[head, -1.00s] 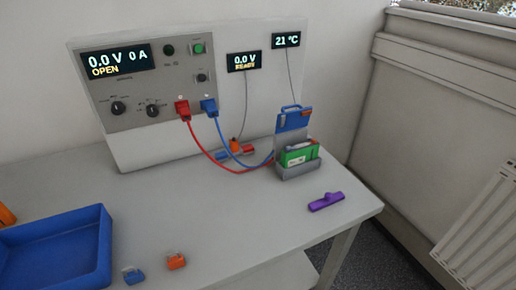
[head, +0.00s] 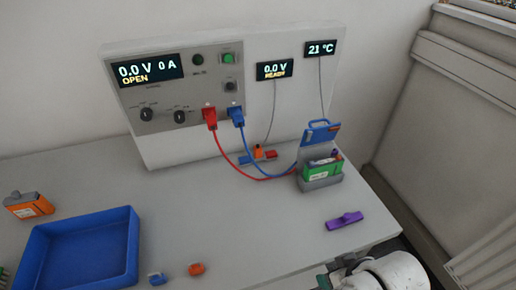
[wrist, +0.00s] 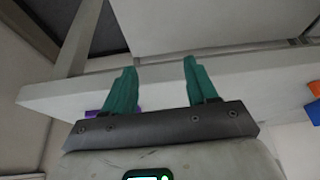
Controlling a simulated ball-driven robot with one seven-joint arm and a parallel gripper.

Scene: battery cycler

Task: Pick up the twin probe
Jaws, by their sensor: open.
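The likely twin probe is a small piece with an orange body (head: 258,151) and blue and red parts at its sides. It lies on the bench at the foot of the cycler panel. A grey cable runs up from it to the "0.0 V READY" display (head: 275,70). My gripper (wrist: 160,68) is open and empty, with two teal fingers apart in the wrist view. In the head view, my arm's end is at the bottom right, by the bench's front edge, well away from the probe. The probe cannot be made out in the wrist view.
Red (head: 210,117) and blue (head: 237,115) leads run to a holder with a green battery (head: 322,169). A purple piece (head: 344,220) lies near the front edge. A blue tray (head: 126,262), an orange pack (head: 28,205) and small blue and orange clips (head: 196,269) are left.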

